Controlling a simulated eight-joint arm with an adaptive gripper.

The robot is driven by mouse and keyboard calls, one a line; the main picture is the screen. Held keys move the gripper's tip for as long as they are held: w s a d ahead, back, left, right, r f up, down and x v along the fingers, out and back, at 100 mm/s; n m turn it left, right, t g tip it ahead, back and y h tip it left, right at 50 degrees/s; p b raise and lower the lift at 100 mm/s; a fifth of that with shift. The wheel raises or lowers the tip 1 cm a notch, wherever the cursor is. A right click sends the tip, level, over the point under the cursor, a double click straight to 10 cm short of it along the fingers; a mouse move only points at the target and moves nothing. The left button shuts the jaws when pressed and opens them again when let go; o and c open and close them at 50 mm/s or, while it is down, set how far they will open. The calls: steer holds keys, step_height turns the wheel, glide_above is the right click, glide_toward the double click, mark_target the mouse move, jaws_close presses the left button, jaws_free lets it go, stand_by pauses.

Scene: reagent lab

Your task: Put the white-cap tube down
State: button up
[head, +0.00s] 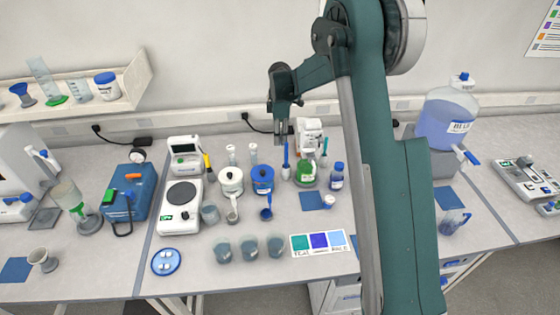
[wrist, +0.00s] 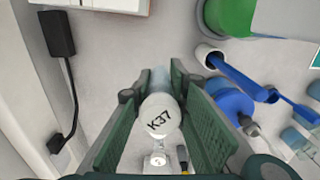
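The white-cap tube (wrist: 162,116), marked K37 on its cap, is between the two finger pads of my gripper (wrist: 160,88) in the wrist view. My gripper looks shut on it, with the cap towards the camera and the pale body pointing away. In the head view my gripper (head: 283,128) points down at the back of the bench, above its surface. The held tube is too small to make out clearly there.
White-capped tubes (head: 254,153) stand left of my gripper. White and blue pots (head: 263,180), beakers (head: 249,248) and a colour-patched mat (head: 320,243) are nearer the front.

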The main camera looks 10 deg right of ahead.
steer(key=shift+f, duration=3.05)
steer(key=shift+f+p, duration=0.45)
steer(key=shift+f, duration=1.4)
steer(key=shift+f, duration=0.2)
steer(key=o, duration=0.6)
steer(key=shift+o, duration=0.2)
steer(key=shift+r, duration=0.2)
step_height(320, 180, up, 12)
steer(key=shift+b, duration=0.45)
